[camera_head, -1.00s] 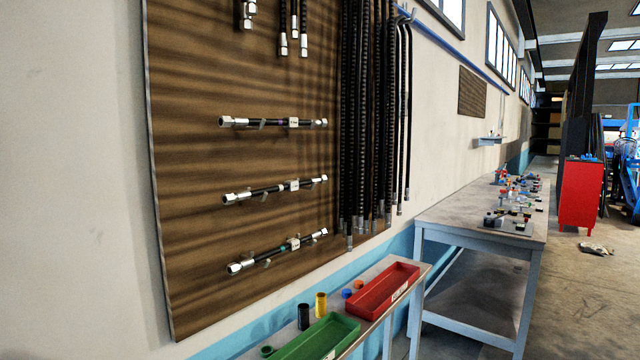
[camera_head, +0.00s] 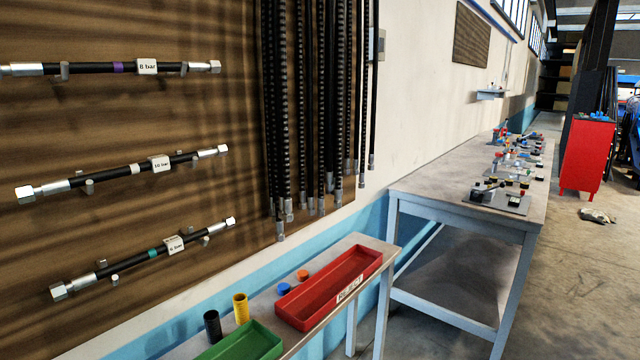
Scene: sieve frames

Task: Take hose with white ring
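Three short black hoses with silver end fittings rest on pegs on the brown wall board (camera_head: 225,130). The middle hose (camera_head: 115,173) has a white ring and a label that reads 10 bar. The top hose (camera_head: 90,68) has a purple ring and an 8 bar label. The bottom hose (camera_head: 145,257) has a teal ring and a label whose number is hard to read. Neither of my grippers is in view.
Long black hoses (camera_head: 310,100) hang at the board's right. Below stands a narrow table with a red REJECT tray (camera_head: 335,285), a green tray (camera_head: 240,345), black and yellow cylinders, and blue and orange caps. A larger workbench (camera_head: 465,215) stands behind. Open floor lies at right.

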